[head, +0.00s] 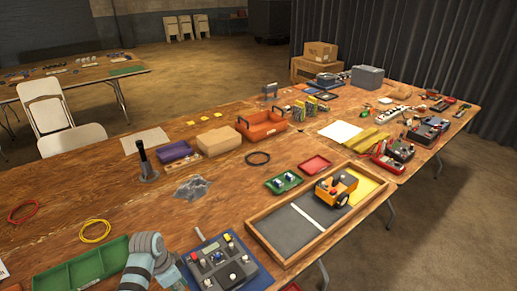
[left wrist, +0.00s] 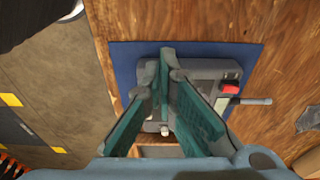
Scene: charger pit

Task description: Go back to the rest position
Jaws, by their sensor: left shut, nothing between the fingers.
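My left arm comes in at the bottom of the head view, with its gripper (head: 172,272) beside the grey control box (head: 218,262) on a blue mat (head: 262,278). In the left wrist view my left gripper (left wrist: 166,62) is shut and empty, its fingertips meeting over the grey control box (left wrist: 205,88). The box has a red button (left wrist: 229,89) and lies on the blue mat (left wrist: 125,70). The fingers hide part of the box; I cannot tell whether they touch it. My right gripper is in neither view.
A green compartment tray (head: 80,270) lies left of my arm. A wooden-framed pit (head: 262,235) with an orange toy vehicle (head: 336,187) is to the right. A black upright post (head: 146,160) stands farther back. A crumpled grey cloth (head: 192,188) lies on otherwise fairly clear wood behind the box.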

